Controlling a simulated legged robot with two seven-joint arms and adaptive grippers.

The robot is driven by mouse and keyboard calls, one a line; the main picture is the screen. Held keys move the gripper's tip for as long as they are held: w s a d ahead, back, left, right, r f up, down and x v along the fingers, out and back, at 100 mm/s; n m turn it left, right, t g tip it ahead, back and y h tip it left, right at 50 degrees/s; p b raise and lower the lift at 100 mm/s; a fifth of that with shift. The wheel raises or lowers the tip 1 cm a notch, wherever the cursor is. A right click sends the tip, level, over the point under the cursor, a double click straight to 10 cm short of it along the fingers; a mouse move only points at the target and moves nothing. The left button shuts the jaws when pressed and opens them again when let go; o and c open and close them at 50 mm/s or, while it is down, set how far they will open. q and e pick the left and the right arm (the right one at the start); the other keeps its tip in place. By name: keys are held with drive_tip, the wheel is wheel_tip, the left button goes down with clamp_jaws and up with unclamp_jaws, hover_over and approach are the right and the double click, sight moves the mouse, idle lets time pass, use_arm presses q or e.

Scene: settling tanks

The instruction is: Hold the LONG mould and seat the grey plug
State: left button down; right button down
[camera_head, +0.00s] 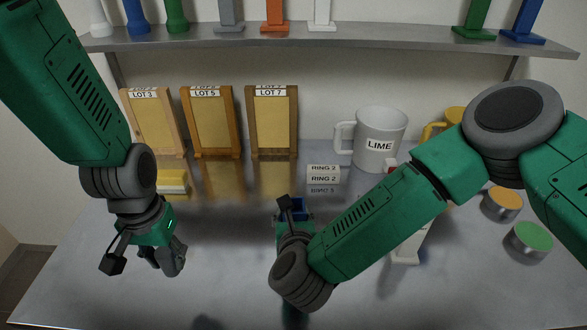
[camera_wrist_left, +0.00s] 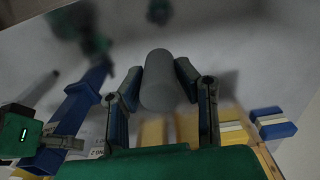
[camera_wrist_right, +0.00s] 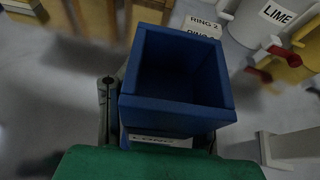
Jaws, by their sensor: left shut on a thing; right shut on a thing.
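The grey plug (camera_wrist_left: 157,82) is a smooth grey cylinder between the fingertips of my left gripper, which is shut on it. In the head view my left gripper (camera_head: 163,258) hangs at the left above the table, apart from the mould. The blue LONG mould (camera_wrist_right: 180,78) is a square, open-ended box with an empty-looking dark cavity facing the right wrist camera. My right gripper (camera_wrist_right: 155,120) is shut on it; its fingers are mostly hidden. In the head view only the mould's blue top (camera_head: 296,208) shows behind my right wrist. The left wrist view shows the mould (camera_wrist_left: 80,112) at left.
Wooden lot boards (camera_head: 207,122) stand at the back. A yellow-and-white block (camera_head: 173,182) lies at left. RING labels (camera_head: 323,175), a LIME mug (camera_head: 379,138), a yellow mug (camera_head: 455,116) and round tins (camera_head: 529,240) stand right. A shelf (camera_head: 340,40) runs above. The table's front left is clear.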

use_arm(q)
drive_tip(key=w+d+r+m, duration=0.2)
drive_tip(key=w+d+r, duration=0.15)
drive_tip(key=d, duration=0.35)
drive_tip(key=w+d+r+m, duration=0.2)
drive_tip(key=w+d, duration=0.2)
drive_tip(key=d, duration=0.2)
wheel_tip(320, 180, up, 8)
drive_tip(key=r, duration=0.1)
hover_over(295, 200)
drive_tip(key=s, duration=0.2)
drive_tip(key=f, duration=0.6)
drive_tip(key=shift+w+a+f, duration=0.1)
drive_tip(key=shift+w+a, duration=0.05)
drive_tip(key=shift+w, duration=0.1)
wheel_tip(295, 200, down, 4)
drive_tip(key=shift+r, duration=0.15)
drive_tip(key=shift+s+m, duration=0.1)
drive_tip(key=shift+m, duration=0.2)
drive_tip(key=c, duration=1.3)
unclamp_jaws()
drive_tip(key=shift+o, duration=0.5)
drive_tip(key=shift+f, duration=0.2)
drive_tip(key=shift+r, duration=0.15)
